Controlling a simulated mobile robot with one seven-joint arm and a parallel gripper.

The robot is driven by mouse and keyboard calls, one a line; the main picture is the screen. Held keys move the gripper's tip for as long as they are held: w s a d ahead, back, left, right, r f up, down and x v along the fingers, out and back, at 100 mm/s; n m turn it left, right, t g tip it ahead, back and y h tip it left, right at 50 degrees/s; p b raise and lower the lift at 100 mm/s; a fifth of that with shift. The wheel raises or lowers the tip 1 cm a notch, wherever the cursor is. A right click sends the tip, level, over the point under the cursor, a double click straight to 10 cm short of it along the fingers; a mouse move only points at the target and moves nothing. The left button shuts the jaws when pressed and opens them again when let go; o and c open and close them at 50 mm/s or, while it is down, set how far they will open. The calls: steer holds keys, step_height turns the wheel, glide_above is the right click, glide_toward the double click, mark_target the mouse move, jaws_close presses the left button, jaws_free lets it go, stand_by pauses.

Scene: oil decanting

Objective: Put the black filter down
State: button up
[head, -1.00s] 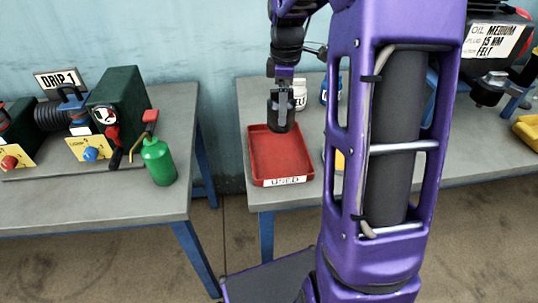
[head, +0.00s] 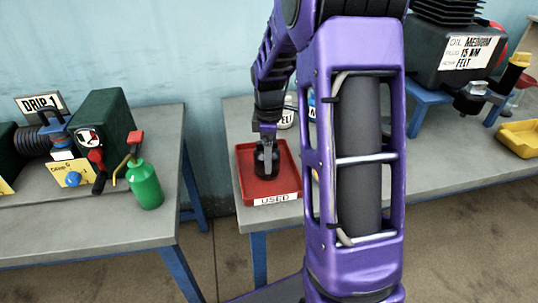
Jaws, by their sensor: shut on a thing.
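The black filter (head: 266,167) is a short dark cylinder low inside the red tray (head: 246,188) labelled "USED". My gripper (head: 266,152) points down over the tray and is shut on the filter's upper part. The filter looks upright. Its underside is hidden, so I cannot tell whether it touches the tray floor.
A white container (head: 287,112) stands behind the tray, partly hidden by my arm. A green oil can (head: 143,183) and a dark green machine (head: 104,125) are on the left table. A gap separates the tables. A yellow tray (head: 521,138) lies far right.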

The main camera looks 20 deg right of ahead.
steer(key=shift+f, duration=0.15)
steer(key=o, duration=1.4)
steer(key=shift+o, duration=0.2)
step_height(320, 180, up, 12)
steer(key=shift+r+p, duration=0.25)
steer(key=shift+p, duration=0.8)
